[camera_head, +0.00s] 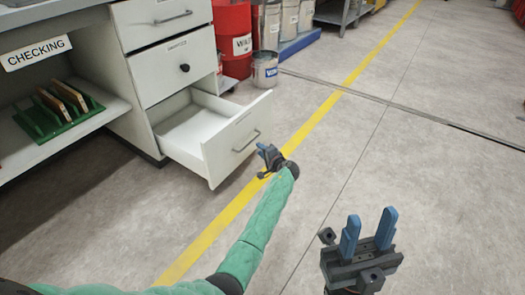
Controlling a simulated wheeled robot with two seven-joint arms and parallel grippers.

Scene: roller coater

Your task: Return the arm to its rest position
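My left arm (268,215), in a green sleeve, reaches up from the lower left. My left gripper (269,156) is at the front right corner of the open lower drawer (230,143). Its blue fingers are small and seen at an angle, so I cannot tell whether they are open or whether they touch the drawer. My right gripper (371,216) is at the lower right, over bare floor. Its two blue fingers point up, apart, with nothing between them.
The white cabinet (165,60) has its upper drawers shut. The lower drawer sticks out and looks empty. A green rack (55,118) stands on the shelf at left. A red drum (233,40) and a metal can (265,70) stand behind. The floor at right is clear.

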